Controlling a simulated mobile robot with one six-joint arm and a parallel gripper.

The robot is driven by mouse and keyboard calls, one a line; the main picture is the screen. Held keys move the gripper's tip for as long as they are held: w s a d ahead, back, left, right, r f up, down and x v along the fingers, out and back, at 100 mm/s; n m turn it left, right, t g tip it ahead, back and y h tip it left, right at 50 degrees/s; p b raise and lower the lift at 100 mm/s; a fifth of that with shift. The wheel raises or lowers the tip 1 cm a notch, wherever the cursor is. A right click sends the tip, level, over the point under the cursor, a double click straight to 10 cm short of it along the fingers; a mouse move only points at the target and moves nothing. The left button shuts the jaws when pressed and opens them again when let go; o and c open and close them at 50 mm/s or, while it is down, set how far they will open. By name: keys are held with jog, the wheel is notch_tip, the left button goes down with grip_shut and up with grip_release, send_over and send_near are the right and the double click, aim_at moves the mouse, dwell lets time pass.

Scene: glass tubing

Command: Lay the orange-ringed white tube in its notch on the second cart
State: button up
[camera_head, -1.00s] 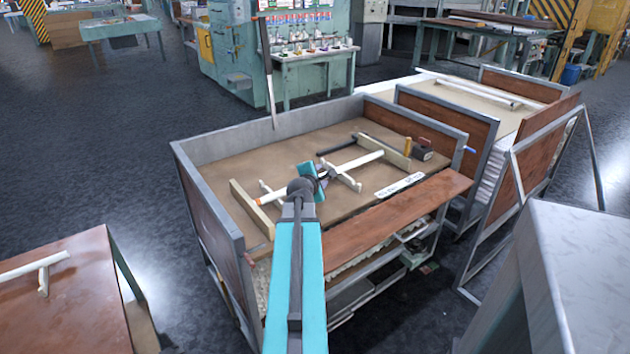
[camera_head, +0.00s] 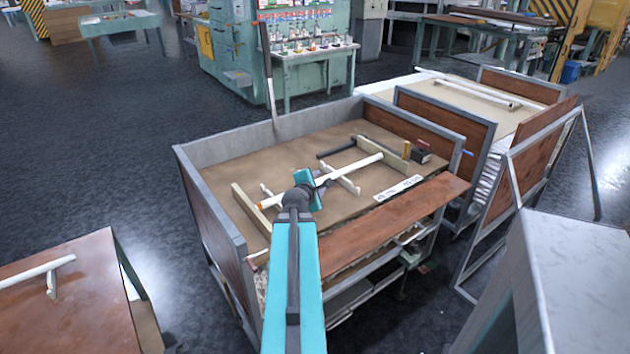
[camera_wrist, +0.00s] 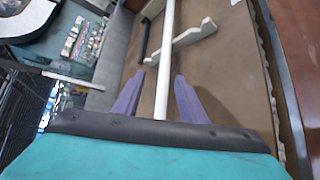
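The orange-ringed white tube (camera_head: 358,166) lies across the supports on the brown-topped cart (camera_head: 225,155), its orange end at the left. A pale notched support (camera_head: 344,178) stands under its middle, and a cream board (camera_head: 250,210) is near its orange end. I cannot tell whether the tube is fully seated in a notch. My gripper (camera_head: 320,183) is over the tube. In the wrist view, my gripper's purple fingers (camera_wrist: 158,98) are apart, with the white tube (camera_wrist: 164,75) between them and gaps on both sides. My wrist hides part of the tube in the head view.
The cart has raised walls at the back and sides. A dark rod (camera_head: 337,150), a black block (camera_head: 420,157) and a white label strip (camera_head: 398,188) lie on it. Another cart (camera_head: 460,97) stands behind right. A brown table (camera_head: 75,310) with a white tube is front left.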

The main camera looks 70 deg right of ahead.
jog(key=shift+p+v, duration=1.05)
jog(key=shift+p, duration=2.5)
jog(key=shift+w+a, duration=0.1)
